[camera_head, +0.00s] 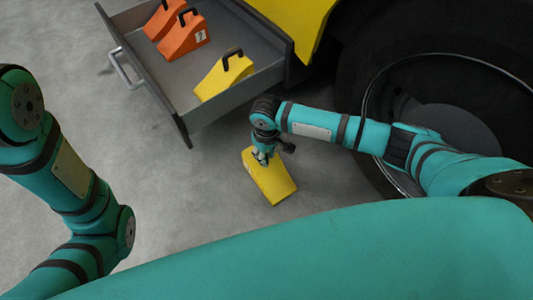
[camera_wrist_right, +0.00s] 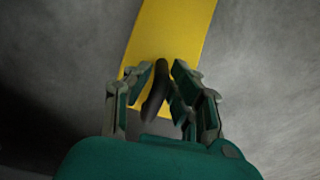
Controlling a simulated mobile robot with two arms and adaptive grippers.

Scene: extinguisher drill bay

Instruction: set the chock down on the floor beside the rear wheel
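A yellow wedge chock (camera_head: 270,180) is on or just above the grey concrete floor, left of the big dark wheel (camera_head: 352,72) with some floor between them. I see no clear gap under it. My right gripper (camera_head: 264,156) is over its upper end. In the right wrist view the chock (camera_wrist_right: 170,32) lies beyond the fingers, and its black handle (camera_wrist_right: 155,90) stands between them. My right gripper (camera_wrist_right: 163,68) has its fingertips apart, with space showing beside the handle. My left arm shows at the left, but its gripper is out of view.
An open grey drawer (camera_head: 187,128) at the upper left holds two orange chocks (camera_head: 182,40) and another yellow chock (camera_head: 222,78). A yellow vehicle body (camera_head: 297,18) is above. The floor left of the chock is clear.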

